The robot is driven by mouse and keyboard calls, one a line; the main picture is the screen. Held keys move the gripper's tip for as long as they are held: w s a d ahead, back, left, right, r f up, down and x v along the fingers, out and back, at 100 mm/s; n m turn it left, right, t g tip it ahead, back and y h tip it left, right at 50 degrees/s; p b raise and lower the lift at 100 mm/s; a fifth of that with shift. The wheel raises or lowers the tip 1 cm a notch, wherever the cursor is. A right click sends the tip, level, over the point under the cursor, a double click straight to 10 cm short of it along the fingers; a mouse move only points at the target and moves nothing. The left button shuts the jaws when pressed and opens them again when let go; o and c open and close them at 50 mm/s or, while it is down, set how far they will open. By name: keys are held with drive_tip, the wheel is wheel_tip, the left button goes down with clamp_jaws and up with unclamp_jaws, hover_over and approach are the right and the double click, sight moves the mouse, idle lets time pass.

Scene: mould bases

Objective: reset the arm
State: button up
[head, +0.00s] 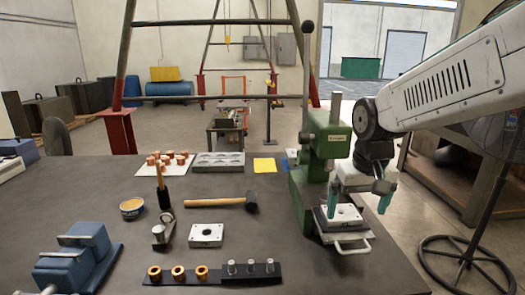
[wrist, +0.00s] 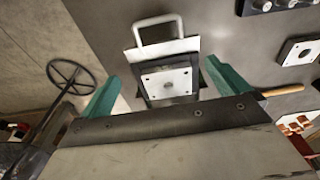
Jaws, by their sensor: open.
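My gripper (head: 361,199) is open with teal fingers at the right of the bench, above the base of the green arbor press (head: 326,140). In the wrist view my gripper (wrist: 163,84) has its fingers spread to either side of a white mould plate (wrist: 168,82) with a centre hole. Nothing shows held between them. The plate also shows in the head view (head: 347,214), lying on a dark slide with a pale handle (head: 354,246). I cannot tell how high the fingers are above the plate.
A second white plate (head: 207,236) lies mid-bench. A handwheel stand (head: 467,262) is right of the bench.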

drive_tip(key=s+d, duration=0.1)
drive_tip(key=s, duration=1)
drive_tip(key=s+d+r, duration=0.1)
drive_tip(key=s, duration=1)
drive_tip(key=shift+s+d+r, duration=0.3)
drive_tip(key=shift+s+d, duration=0.05)
drive_tip(key=shift+d, duration=0.05)
